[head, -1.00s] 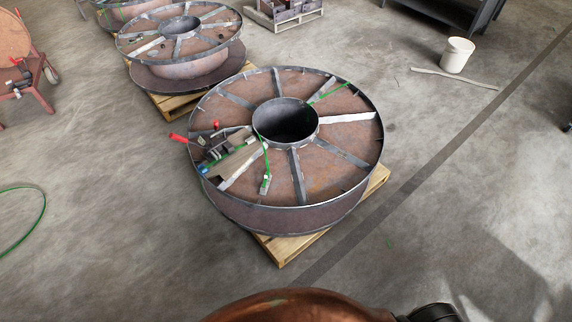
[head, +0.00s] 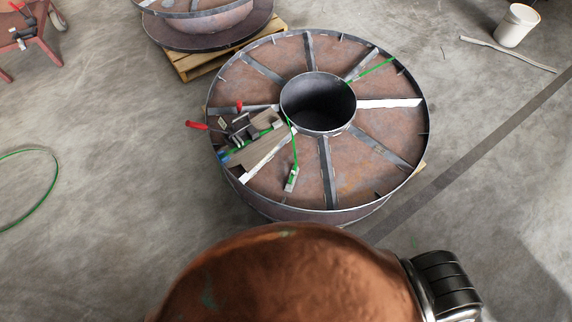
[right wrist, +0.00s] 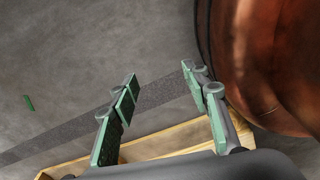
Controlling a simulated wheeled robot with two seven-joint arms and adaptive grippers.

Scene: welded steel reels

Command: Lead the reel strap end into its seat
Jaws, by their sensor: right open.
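The large round steel reel (head: 375,185) lies flat on its pallet, with spokes and an open central hub (head: 318,103). A green strap (head: 295,148) comes from the hub edge and runs across the near side of the top. Its end carries a small pale grey-green piece (head: 291,180), lying on a rust-brown panel. Another green strap length (head: 377,66) crosses the far right of the reel. I cannot make out the seat for certain. My right gripper (right wrist: 158,78) is open and empty in the right wrist view, above the floor and pallet edge. My left gripper is not in view.
A tool with red handles (head: 197,125) rests on a board (head: 262,150) at the reel's left. Wood of a pallet (right wrist: 178,132) shows beneath my right gripper. A second reel (head: 205,22) stands behind. A white bucket (head: 516,25) is far right. Floor on both sides is mostly clear.

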